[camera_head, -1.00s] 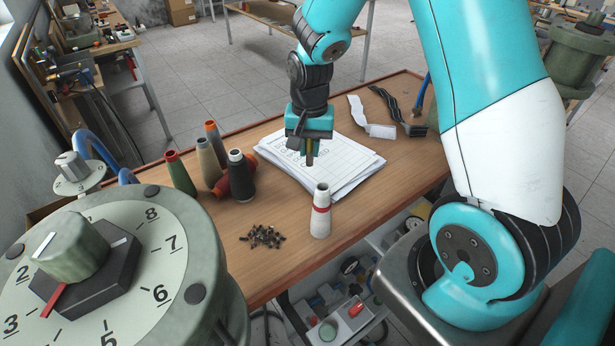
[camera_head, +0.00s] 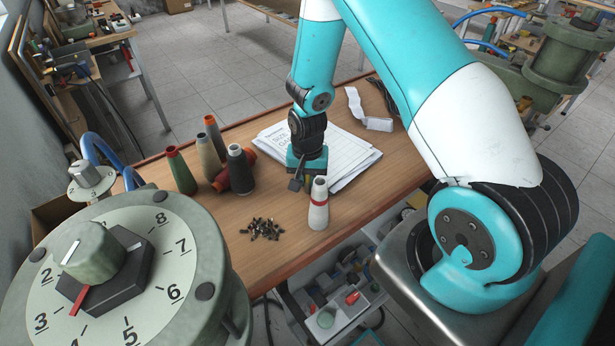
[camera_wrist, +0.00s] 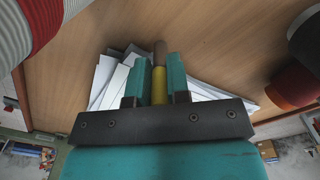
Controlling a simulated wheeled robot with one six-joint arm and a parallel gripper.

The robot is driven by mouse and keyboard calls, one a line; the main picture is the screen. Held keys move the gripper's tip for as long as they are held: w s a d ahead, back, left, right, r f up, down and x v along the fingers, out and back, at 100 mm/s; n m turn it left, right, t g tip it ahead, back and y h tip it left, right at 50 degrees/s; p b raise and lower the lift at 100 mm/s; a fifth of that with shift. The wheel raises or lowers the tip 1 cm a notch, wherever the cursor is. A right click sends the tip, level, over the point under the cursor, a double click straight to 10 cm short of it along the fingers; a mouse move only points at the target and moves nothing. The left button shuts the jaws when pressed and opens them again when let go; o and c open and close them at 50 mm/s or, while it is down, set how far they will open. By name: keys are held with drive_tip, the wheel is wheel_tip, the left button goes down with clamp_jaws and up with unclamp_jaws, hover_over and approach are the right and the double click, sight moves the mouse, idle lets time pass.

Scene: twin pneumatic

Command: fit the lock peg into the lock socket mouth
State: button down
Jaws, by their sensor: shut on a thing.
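My gripper (camera_head: 307,178) is low over the table, just behind a white cone with a red band, which hides part of it. In the wrist view my gripper (camera_wrist: 157,68) is shut on a slim peg (camera_wrist: 159,84), yellow with a brown rounded tip. The peg sticks out past the teal fingers, its tip free against bare wood in the picture. It looks like the lock peg. I cannot pick out the lock socket mouth in either view.
The white cone (camera_head: 318,212) stands close in front of my gripper. Several thread cones, including a black one (camera_head: 240,170), stand to the left. Small dark parts (camera_head: 262,229) lie in a pile. A paper stack (camera_head: 345,152) lies behind. A large dial (camera_head: 120,270) fills the left foreground.

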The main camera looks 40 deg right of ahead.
drive_tip(key=shift+f, duration=0.15)
drive_tip(key=c, duration=1.1)
unclamp_jaws()
